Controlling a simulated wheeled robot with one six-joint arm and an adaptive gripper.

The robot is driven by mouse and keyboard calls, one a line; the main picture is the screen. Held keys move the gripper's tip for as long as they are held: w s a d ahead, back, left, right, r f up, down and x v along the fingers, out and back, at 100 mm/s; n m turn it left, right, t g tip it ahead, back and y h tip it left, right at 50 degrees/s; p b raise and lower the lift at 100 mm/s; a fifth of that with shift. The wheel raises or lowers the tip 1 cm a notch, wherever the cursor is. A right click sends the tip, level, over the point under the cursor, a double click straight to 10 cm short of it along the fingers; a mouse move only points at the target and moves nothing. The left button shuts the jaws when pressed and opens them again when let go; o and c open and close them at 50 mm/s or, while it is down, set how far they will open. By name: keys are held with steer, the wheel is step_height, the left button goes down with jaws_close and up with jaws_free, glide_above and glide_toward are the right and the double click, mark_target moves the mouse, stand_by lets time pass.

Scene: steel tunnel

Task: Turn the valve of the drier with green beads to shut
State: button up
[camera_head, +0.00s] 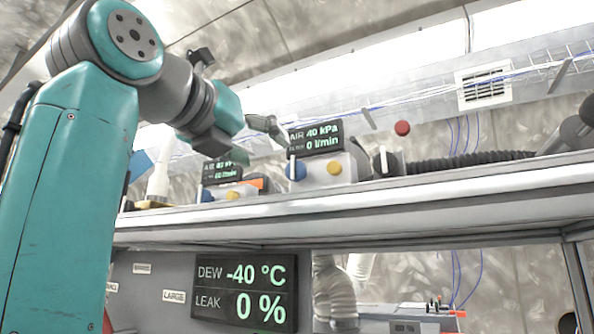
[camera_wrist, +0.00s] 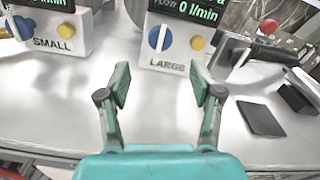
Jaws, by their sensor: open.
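I see no drier with green beads that I can make out in either view, and no valve that I can tie to one. A white box labelled LARGE has a blue knob (camera_wrist: 160,38) with an upright white pointer; its display reads 0 l/min. A box labelled SMALL has a similar blue knob (camera_wrist: 22,27) with a tilted pointer. My gripper (camera_wrist: 166,92) is open and empty above the white bench top, in front of the LARGE box. In the head view my gripper (camera_head: 264,126) is above the shelf, left of the LARGE display.
A black fitting with a white handle (camera_head: 384,160), a ribbed black hose (camera_head: 460,161) and a red knob (camera_head: 402,128) lie right of the LARGE box. A lower panel (camera_head: 243,291) reads DEW -40 °C, LEAK 0 %.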

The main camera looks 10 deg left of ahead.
mark_target(293, 168)
steer(key=x, duration=1)
steer(key=c, duration=1.1)
steer(key=shift+c, duration=0.2)
